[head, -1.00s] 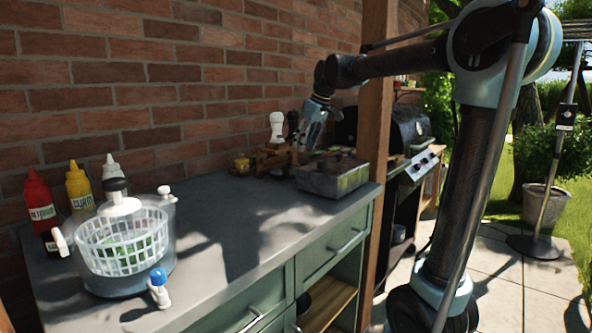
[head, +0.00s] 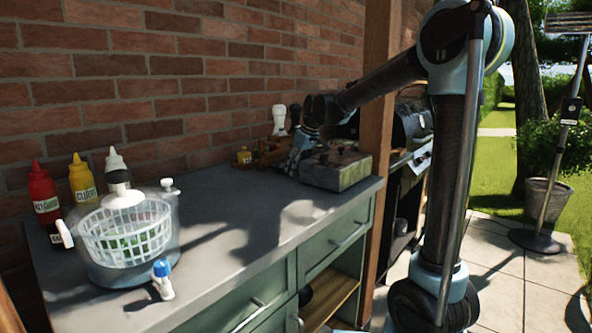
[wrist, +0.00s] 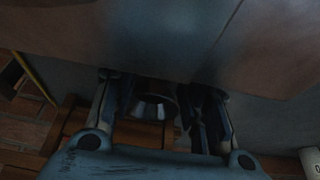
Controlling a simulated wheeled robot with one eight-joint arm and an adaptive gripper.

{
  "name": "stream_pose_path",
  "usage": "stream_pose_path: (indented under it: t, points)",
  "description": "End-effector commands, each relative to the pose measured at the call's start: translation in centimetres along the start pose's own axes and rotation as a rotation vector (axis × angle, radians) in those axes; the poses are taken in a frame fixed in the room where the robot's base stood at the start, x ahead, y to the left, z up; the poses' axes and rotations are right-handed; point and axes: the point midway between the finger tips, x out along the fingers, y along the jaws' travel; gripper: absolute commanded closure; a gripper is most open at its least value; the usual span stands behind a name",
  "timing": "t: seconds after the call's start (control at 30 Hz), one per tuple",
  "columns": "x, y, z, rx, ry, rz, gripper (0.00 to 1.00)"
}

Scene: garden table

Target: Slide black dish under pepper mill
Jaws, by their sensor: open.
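My gripper (head: 296,160) points down at the back of the counter, between the wooden rack and the grey box. In the wrist view its two fingers (wrist: 155,85) stand apart. A dark, round, ribbed thing (wrist: 155,106) shows between them; I cannot tell whether it is the black dish or part of a mill, or whether a finger touches it. In the head view a white mill-shaped piece (head: 279,118) and a dark one (head: 295,112) stand upright behind the gripper. I cannot tell which is the pepper mill. The black dish is not clearly seen in the head view.
The grey box (head: 335,172) stands close right of my gripper. A wooden rack (head: 270,150) and a small yellow jar (head: 244,155) are by the brick wall. The middle counter (head: 235,225) is clear.

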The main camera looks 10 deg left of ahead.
Motion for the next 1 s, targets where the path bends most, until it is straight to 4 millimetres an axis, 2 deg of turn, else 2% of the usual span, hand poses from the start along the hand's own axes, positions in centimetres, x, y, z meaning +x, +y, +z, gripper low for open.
stream_pose_path:
  t: [0.37,0.57,1.0]
  points:
    - [0.43,-0.13,-0.11,-0.002,0.000,-0.001,0.58]
    - [0.42,-0.13,-0.10,-0.002,0.000,-0.001,1.00]
    - [0.38,0.50,0.00,-0.003,0.000,-0.001,1.00]
